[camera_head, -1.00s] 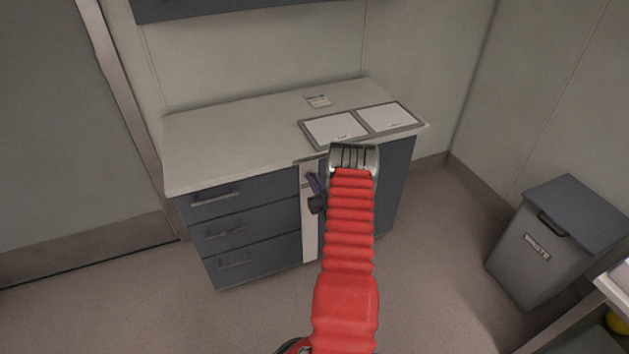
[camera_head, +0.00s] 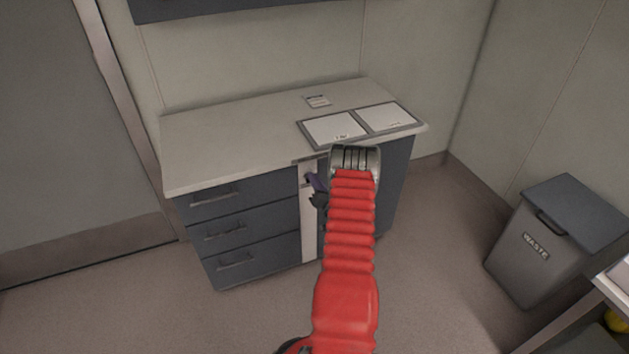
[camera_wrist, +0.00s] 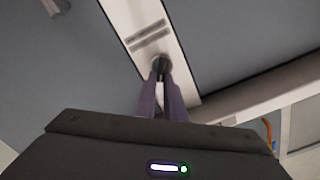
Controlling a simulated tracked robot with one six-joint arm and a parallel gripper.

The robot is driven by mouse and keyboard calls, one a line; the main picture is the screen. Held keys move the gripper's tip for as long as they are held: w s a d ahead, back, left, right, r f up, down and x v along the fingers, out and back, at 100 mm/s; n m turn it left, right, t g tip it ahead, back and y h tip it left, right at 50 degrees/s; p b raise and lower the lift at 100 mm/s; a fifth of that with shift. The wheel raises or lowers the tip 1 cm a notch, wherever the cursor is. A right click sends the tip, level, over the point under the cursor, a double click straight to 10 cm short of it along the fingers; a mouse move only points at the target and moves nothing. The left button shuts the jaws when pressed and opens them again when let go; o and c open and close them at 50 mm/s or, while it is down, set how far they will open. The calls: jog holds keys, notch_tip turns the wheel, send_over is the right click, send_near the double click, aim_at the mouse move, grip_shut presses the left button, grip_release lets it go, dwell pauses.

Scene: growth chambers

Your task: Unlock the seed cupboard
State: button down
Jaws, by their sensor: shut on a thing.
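The seed cupboard is in the dark blue cabinet under the pale worktop; its door (camera_head: 393,190) is mostly behind my red arm in the head view. A white upright strip (camera_head: 308,225) runs between the drawers and this door. In the wrist view the strip (camera_wrist: 146,20) carries a round lock (camera_wrist: 161,62). My gripper (camera_head: 312,180), with purple fingers, is at the strip. In the wrist view my gripper (camera_wrist: 160,82) is shut on a small dark piece, apparently the key, at the lock. The fingers hide most of it, so its depth in the lock cannot be told.
Several drawers with bar handles (camera_head: 230,232) are left of the strip. Two framed panels (camera_head: 335,128) and a small label card (camera_head: 317,101) lie on the worktop (camera_head: 240,125). A grey waste bin (camera_head: 555,245) stands at right. The floor between is clear.

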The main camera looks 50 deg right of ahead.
jog(key=m, duration=0.3)
jog(key=f+m, duration=0.1)
jog(key=m, duration=0.3)
jog(key=s+d+m, duration=0.1)
jog(key=m, duration=0.3)
jog(key=shift+f, duration=0.35)
jog(key=c, duration=2.1)
grip_release()
jog(key=shift+o, duration=1.3)
jog(key=shift+w+a, duration=0.1)
jog(key=shift+w, duration=0.05)
jog(key=v, duration=1.3)
jog(key=shift+s+a, duration=0.15)
jog(key=shift+s, duration=0.2)
